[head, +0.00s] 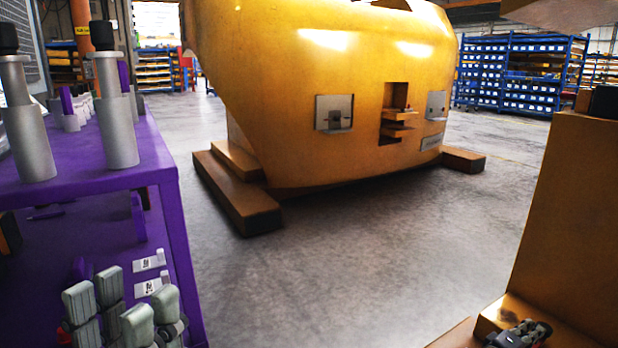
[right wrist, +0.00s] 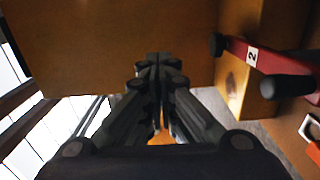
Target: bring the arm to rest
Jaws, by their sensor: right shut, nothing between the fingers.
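My right gripper (right wrist: 158,75) shows in the right wrist view with its dark fingers together and nothing between them. Its fingertips are in front of a brown-orange block (right wrist: 110,40); I cannot tell the gap. In the head view a small dark jointed shape (head: 520,334) at the bottom right appears to be this gripper, beside a tall ochre block (head: 572,215). The rest of the right arm is hidden or out of frame. I cannot make out my left gripper in the head view.
A purple rack (head: 168,172) with grey posts and several pale upright pieces stands at the left. A large yellow casting (head: 290,85) rests on supports ahead. Concrete floor (head: 330,260) is clear between. A red bar (right wrist: 262,62) marked 2 lies right of the fingers.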

